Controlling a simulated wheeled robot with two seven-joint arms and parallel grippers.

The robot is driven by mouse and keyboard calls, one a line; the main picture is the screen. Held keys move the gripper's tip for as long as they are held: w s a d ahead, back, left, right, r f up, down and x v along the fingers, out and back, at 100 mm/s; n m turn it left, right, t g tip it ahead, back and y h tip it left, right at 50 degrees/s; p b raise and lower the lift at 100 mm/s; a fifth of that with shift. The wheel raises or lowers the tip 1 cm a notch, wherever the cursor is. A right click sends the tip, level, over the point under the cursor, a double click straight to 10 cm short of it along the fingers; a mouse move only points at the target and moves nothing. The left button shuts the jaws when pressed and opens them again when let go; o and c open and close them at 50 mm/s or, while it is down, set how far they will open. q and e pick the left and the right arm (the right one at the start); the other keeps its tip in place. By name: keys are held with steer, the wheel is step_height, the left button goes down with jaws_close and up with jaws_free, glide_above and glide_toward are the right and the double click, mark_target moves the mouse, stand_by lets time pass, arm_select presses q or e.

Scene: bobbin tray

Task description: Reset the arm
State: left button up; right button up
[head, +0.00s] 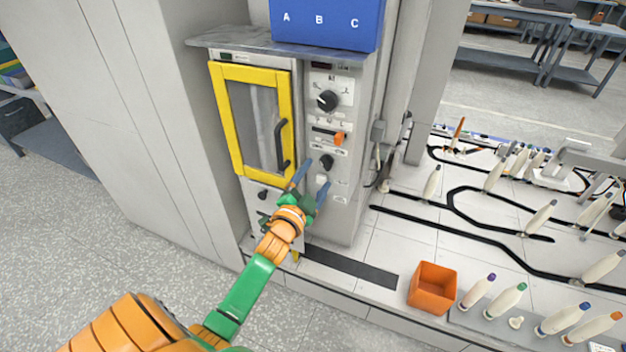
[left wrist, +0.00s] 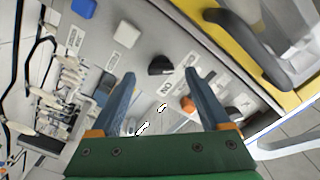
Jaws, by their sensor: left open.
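My left gripper (head: 312,188) is open and empty in front of the lower control panel (head: 345,120) of the grey machine. I cannot tell whether a finger touches the panel. My left arm reaches in from the bottom left. My right gripper is not in view.
The yellow-framed door (head: 229,70) with a dark handle is left of the panel. A blue box (head: 326,22) marked A B C sits on top. An orange bin (head: 433,288) and several bobbins (head: 505,301) are at the lower right. Open floor (head: 120,215) lies to the left.

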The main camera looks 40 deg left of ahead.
arm_select(q)
steer(key=shift+v, duration=1.55)
